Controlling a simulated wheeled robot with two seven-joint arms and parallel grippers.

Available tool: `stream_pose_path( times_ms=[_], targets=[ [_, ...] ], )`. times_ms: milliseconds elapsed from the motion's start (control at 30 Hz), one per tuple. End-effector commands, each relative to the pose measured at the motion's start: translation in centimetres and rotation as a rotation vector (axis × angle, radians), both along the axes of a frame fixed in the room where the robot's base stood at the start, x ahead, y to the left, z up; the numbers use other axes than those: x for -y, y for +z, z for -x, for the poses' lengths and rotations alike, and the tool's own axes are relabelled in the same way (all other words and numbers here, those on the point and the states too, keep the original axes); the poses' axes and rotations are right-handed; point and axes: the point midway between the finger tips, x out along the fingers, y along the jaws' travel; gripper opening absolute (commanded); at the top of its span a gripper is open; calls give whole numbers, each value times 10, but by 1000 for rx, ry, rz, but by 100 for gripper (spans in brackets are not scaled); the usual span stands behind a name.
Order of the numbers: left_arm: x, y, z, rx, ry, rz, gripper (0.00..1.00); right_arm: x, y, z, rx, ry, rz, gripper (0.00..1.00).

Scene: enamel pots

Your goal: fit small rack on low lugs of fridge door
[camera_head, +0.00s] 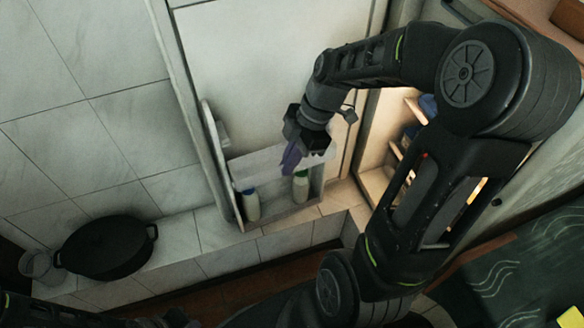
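The fridge door (265,60) stands open, its pale inner face toward me. A small pale rack (275,215) is at the low part of this face. It holds a white bottle with a blue cap (251,205) and one with a green cap (300,188). My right gripper (290,158) is at the rack's upper edge, its purple fingers pointing down. I cannot tell whether the fingers are closed on the rim. The lugs are hidden, so I cannot tell whether the rack is seated. Only dark parts of my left arm show at the bottom left.
The lit fridge interior (380,165) with shelves is to the right, partly behind my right arm. A green patterned surface (530,265) lies at the lower right.

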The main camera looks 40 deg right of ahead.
Motion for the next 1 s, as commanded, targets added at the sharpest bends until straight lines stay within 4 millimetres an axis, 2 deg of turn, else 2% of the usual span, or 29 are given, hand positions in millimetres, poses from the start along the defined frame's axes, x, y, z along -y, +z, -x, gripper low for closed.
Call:
stream_pose_path(
  times_ms=[900,1000],
  targets=[
    [0,-5,0,0,0,0,0,15,0,-59,2,2,1,0],
    [0,-15,0,0,0,0,0,16,-10,-59,6,4,3,0]
  ],
)
